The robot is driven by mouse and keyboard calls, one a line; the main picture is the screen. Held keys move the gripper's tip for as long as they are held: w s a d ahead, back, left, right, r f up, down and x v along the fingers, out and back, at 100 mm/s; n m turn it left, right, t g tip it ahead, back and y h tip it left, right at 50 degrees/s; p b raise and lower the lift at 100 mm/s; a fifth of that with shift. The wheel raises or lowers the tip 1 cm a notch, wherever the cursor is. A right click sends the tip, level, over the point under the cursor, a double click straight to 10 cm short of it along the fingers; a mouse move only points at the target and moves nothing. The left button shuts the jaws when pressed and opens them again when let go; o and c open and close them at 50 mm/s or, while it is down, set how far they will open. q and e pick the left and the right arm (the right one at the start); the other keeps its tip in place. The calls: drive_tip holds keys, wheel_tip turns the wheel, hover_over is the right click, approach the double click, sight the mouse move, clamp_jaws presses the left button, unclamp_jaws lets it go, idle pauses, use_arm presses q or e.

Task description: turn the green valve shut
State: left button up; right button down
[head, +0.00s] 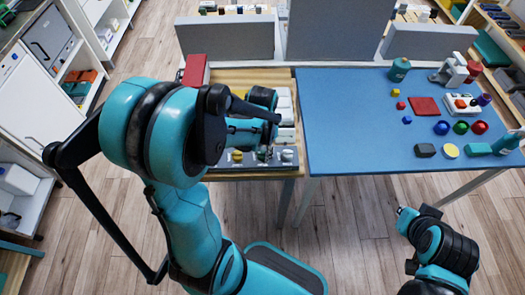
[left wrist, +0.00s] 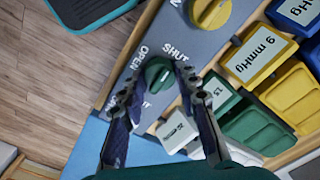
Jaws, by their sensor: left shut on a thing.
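The green valve (left wrist: 158,73) is a round knob on a grey panel (left wrist: 207,45), with the words OPEN and SHUT printed beside it. My left gripper (left wrist: 158,80) has one finger on each side of the knob and is shut on it. In the head view my left gripper (head: 266,150) reaches down to the panel at the front of the wooden table, and the green valve is hidden or too small to make out there. I cannot tell exactly which word the knob points to. My right gripper (head: 403,213) is low at the right, away from the panel, its fingers unclear.
A yellow knob (left wrist: 210,12) sits on the same panel. The blue table (head: 350,125) to the right holds several small objects. The floor in front is clear.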

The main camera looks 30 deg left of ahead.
idle(0.4)
use_arm(q)
drive_tip(key=o, duration=1.2)
drive_tip(key=shift+c, duration=0.2)
wheel_tip(320, 180, up, 12)
drive_tip(key=s+d+r+n+t, duration=0.1)
drive_tip(key=s+d+n+t, duration=0.1)
drive_tip(key=s+d+t, duration=0.3)
drive_tip(key=shift+d+r+t, duration=0.25)
drive_tip(key=shift+d+t, duration=0.75)
drive_tip(key=shift+d, duration=0.05)
